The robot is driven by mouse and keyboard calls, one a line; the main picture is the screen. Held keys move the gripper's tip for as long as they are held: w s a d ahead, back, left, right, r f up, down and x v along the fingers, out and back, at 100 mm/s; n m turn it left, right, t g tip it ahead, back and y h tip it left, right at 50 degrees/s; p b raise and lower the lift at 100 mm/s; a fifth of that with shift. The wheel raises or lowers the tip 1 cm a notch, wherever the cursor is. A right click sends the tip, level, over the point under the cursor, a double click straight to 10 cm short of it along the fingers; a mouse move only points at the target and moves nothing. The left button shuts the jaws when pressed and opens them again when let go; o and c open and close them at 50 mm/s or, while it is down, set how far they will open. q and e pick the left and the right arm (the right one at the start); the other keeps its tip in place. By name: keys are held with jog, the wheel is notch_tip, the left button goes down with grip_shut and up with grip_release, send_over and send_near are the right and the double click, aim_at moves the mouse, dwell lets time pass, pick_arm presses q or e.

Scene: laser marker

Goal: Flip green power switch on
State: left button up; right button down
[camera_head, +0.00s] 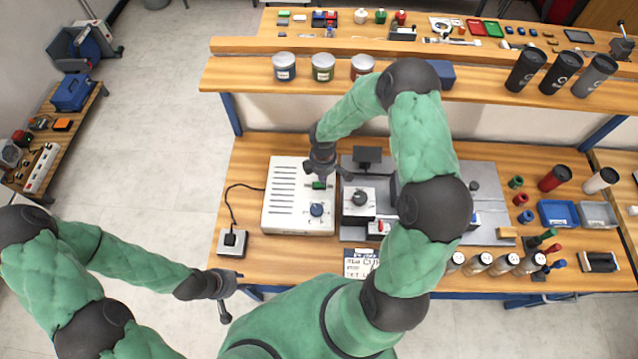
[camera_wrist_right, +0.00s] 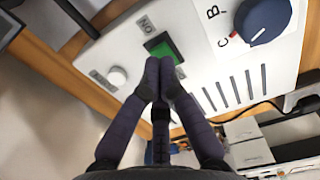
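The green power switch (camera_head: 319,185) is on the front right part of the white control box (camera_head: 283,215) on the bench. In the right wrist view the green switch (camera_wrist_right: 162,47) shows beside an "ON" label, and the fingertips of my right gripper (camera_wrist_right: 160,68) overlap its lower edge. Whether they touch it, I cannot tell. The right gripper's fingertips are together with nothing seen between them. In the head view my right gripper (camera_head: 321,172) is right above the switch. My left gripper (camera_head: 225,308) hangs in front of the bench, away from the box; its fingers are not clear.
A blue knob (camera_head: 316,209) is close to the switch on the same box. A grey machine with a black knob (camera_head: 359,198) stands right of the box. A small pedal box (camera_head: 231,242) with a cable is at the left. A shelf with cans (camera_head: 284,67) runs behind.

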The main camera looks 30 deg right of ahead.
jog(key=shift+f+b, duration=1.05)
jog(key=shift+f, duration=0.15)
dwell(0.7)
jog(key=shift+r+p, duration=2.5)
jog(key=shift+r, duration=1.05)
